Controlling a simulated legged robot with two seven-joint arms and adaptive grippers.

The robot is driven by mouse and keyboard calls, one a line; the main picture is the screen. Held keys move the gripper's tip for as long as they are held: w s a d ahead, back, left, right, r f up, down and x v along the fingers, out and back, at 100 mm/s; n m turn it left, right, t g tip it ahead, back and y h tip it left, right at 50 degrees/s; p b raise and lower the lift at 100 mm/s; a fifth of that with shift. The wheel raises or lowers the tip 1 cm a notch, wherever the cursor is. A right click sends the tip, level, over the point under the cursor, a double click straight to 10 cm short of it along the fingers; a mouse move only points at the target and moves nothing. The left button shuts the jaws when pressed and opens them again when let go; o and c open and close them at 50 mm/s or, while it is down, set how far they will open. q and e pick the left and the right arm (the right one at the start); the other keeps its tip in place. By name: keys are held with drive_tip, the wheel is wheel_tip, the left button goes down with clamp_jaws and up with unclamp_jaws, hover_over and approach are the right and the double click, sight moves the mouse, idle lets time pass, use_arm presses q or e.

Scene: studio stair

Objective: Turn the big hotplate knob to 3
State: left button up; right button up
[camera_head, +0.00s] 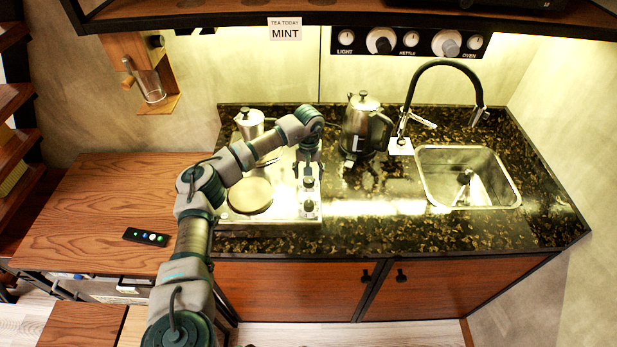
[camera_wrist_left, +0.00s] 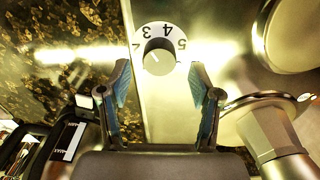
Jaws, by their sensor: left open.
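The hotplate (camera_head: 283,212) is a pale metal unit on the dark counter, with a large round plate (camera_head: 250,196) at its front. Two knobs sit along its right side, a rear knob (camera_head: 308,183) and a front knob (camera_head: 309,207). My left gripper (camera_head: 308,172) is open and points down over this strip, by the rear knob. In the left wrist view a grey knob (camera_wrist_left: 159,60) on a white numbered dial lies ahead, between and beyond the open fingertips (camera_wrist_left: 160,78). The digits 3, 4 and 5 show; its light mark points down-left. Contact is not visible.
A moka pot (camera_head: 250,124) stands at the hotplate's back, behind my arm. A kettle (camera_head: 365,128) stands close to the right. A sink (camera_head: 466,178) with a black tap is farther right. A remote (camera_head: 146,237) lies on the wooden top at left.

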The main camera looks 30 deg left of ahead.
sight(308, 178)
use_arm(q)
wheel_tip(308, 178, up, 9)
drive_tip(key=shift+r, duration=0.15)
drive_tip(key=shift+a, duration=0.1)
idle(0.5)
